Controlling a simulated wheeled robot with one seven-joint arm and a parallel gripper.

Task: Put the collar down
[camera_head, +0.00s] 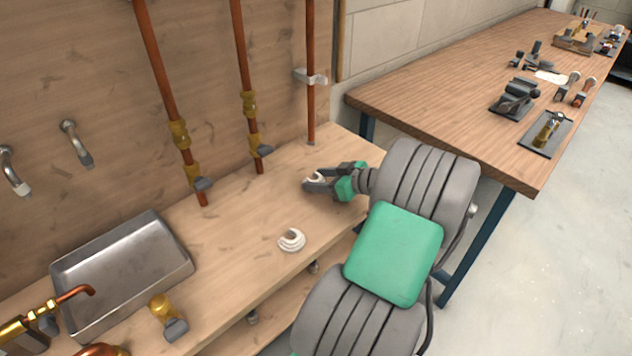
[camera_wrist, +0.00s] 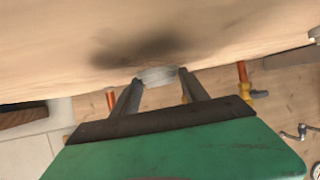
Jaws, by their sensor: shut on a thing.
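A white ring-shaped collar (camera_head: 316,178) is between the fingers of my gripper (camera_head: 312,183), which is shut on it. In the wrist view the collar (camera_wrist: 158,76) shows as a pale band between the two fingertips, close to the wooden bench surface (camera_wrist: 60,40). A dark shadow lies on the wood just beyond it. I cannot tell whether the collar touches the wood. In the head view my gripper is over the right part of the bench (camera_head: 250,205), in front of the rightmost copper pipe.
White stacked rings (camera_head: 291,240) lie on the bench left of my gripper. A metal tray (camera_head: 125,270) and a brass fitting (camera_head: 165,308) are further left. Copper pipes (camera_head: 245,90) with valves rise along the back panel. A second bench (camera_head: 440,100) stands at the right.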

